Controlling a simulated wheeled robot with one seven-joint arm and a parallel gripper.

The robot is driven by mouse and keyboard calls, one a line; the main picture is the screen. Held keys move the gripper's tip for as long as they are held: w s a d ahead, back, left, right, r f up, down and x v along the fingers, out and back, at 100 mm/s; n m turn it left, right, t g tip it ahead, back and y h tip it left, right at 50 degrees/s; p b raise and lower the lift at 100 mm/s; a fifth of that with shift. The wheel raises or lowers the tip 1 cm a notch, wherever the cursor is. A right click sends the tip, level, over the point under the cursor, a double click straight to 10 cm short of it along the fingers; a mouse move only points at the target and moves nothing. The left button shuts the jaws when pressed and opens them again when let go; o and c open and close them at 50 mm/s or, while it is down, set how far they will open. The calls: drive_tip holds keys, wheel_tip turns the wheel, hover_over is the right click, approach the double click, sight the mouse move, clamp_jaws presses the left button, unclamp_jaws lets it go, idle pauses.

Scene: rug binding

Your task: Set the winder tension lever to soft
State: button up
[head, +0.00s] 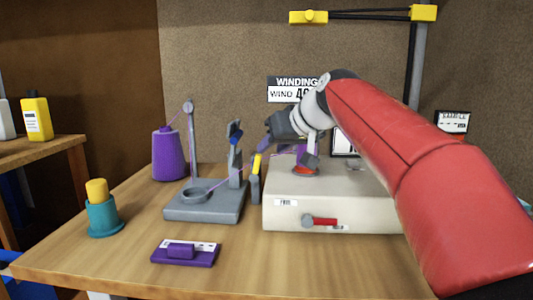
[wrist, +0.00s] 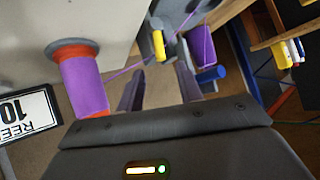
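The cream winder (head: 330,200) stands on the table, and part of its top shows in the wrist view (wrist: 40,25). On its front face a red lever (head: 324,221) points right, roughly level, from a grey pivot. A small label that seems to read FIRM sits above left of the pivot; another label, too small to read, is by the handle. My gripper (head: 262,143) is above the winder's left edge, pointing left, away from the lever. In the wrist view its fingers (wrist: 158,88) are apart with nothing between them. The lever is not in the wrist view.
A purple spool (wrist: 83,85) stands on the winder close to my gripper. A grey yarn stand (head: 205,205) with thread, a yellow-topped post (head: 256,165) and a purple cone (head: 168,155) are left. A teal pot (head: 103,218) and purple block (head: 185,252) stand nearer. Table before the lever is clear.

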drive_tip(key=shift+v, duration=0.9)
